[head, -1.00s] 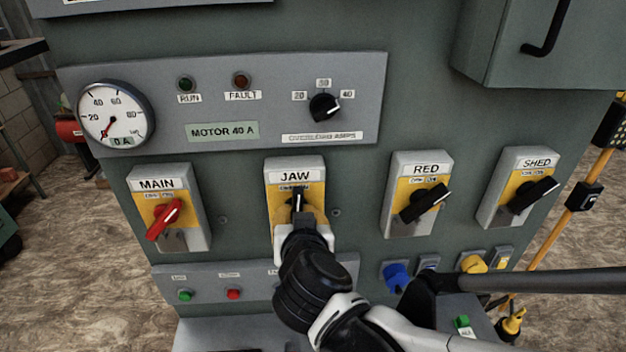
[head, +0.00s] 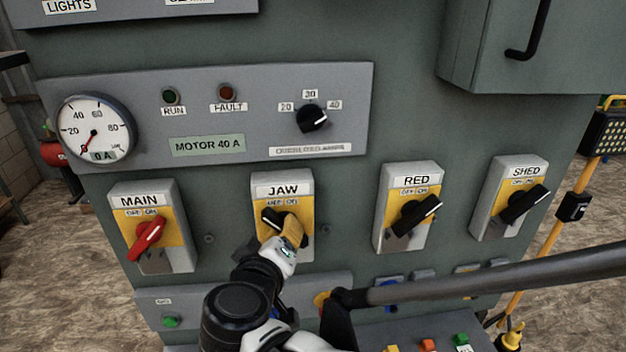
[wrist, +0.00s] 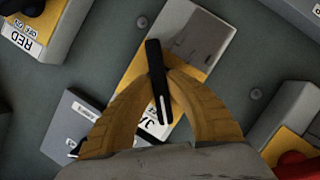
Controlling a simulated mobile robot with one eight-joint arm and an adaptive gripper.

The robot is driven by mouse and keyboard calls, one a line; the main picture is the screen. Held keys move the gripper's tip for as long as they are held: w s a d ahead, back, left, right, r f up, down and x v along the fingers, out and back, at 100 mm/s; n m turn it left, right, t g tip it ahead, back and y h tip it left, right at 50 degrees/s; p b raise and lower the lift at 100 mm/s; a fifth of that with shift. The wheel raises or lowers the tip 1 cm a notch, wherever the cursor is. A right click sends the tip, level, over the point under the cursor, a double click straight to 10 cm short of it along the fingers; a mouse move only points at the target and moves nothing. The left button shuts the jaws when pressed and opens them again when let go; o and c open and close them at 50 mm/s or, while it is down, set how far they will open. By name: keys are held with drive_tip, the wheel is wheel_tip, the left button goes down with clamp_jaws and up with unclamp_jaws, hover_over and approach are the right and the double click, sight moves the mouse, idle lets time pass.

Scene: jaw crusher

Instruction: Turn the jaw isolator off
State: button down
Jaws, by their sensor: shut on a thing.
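The jaw isolator (head: 300,190) is a grey and yellow switch plate labelled JAW, second from the left in the row. Its black handle (head: 270,216) is tilted, with the upper end toward the upper left of the plate. The yellow fingers of my gripper (head: 288,230) are on the handle and hide its lower part. In the wrist view the two fingers (wrist: 163,80) close on both sides of the black handle (wrist: 154,52). Its white-lined end lies over the JAW label, which is partly covered. The small OFF/ON print on this plate is too blurred to read.
The MAIN isolator (head: 160,195) with a red handle stands to the left. The RED (head: 398,180) and SHED (head: 520,170) isolators stand to the right, handles toward the upper right. An ammeter (head: 94,128) reads about 0. A grey cabinet (head: 530,50) juts out at the upper right.

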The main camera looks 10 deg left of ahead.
drive_tip(key=shift+n, duration=0.3)
idle(0.4)
drive_tip(key=c, duration=1.3)
unclamp_jaws()
drive_tip(key=shift+c, duration=0.2)
drive_tip(key=v, duration=1.2)
drive_tip(key=shift+f, duration=0.15)
